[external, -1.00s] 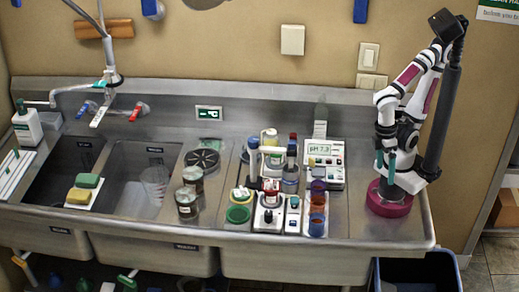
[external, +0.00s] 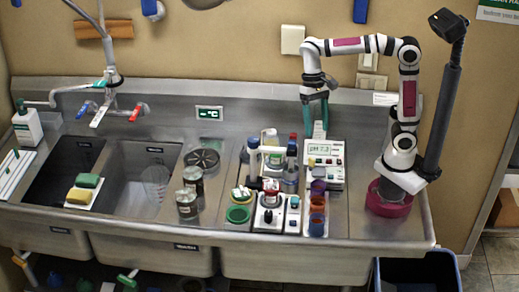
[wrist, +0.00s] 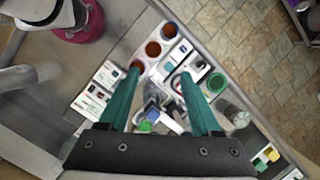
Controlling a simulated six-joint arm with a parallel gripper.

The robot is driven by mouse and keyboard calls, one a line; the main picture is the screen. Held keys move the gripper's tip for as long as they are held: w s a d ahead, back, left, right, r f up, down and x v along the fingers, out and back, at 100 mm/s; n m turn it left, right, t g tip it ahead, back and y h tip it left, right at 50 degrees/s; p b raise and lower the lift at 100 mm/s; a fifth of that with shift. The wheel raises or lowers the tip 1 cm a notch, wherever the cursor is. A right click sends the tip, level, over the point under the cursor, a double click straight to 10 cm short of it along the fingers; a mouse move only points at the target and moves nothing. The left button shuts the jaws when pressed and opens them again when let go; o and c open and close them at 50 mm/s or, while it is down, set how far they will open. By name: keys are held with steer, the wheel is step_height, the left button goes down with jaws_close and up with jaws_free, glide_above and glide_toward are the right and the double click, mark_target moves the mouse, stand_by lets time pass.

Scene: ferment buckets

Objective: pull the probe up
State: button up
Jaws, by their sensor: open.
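The pH meter (external: 324,162) is a white box with a lit display reading about 7.3, on the right part of the steel counter. I cannot make out the probe clearly in this cluster. My gripper (external: 315,133) points down with its teal fingers over the back of the meter, apart from the stand. In the wrist view my gripper (wrist: 160,76) has its fingers spread, with nothing held between them.
Orange and purple cups (external: 317,214) stand in front of the meter. A green-rimmed cup (external: 238,214) and dark cans (external: 187,203) are left of the device. A bottle with a red top (external: 292,152) stands close beside the stand. Counter right of the meter is clear.

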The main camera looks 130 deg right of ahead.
mark_target(292, 141)
steer(key=s+d+r+m+t, duration=0.1)
steer(key=s+d+m, duration=0.25)
steer(key=d, duration=0.45)
steer(key=s+d+r+m+t, duration=0.15)
steer(key=d+m, duration=0.25)
steer(key=d, duration=0.4)
steer(key=shift+g, duration=0.25)
steer(key=x, duration=1.6)
steer(key=shift+s+a+f, duration=0.1)
steer(key=shift+s+f, duration=0.15)
steer(key=shift+s, duration=0.05)
jaws_close()
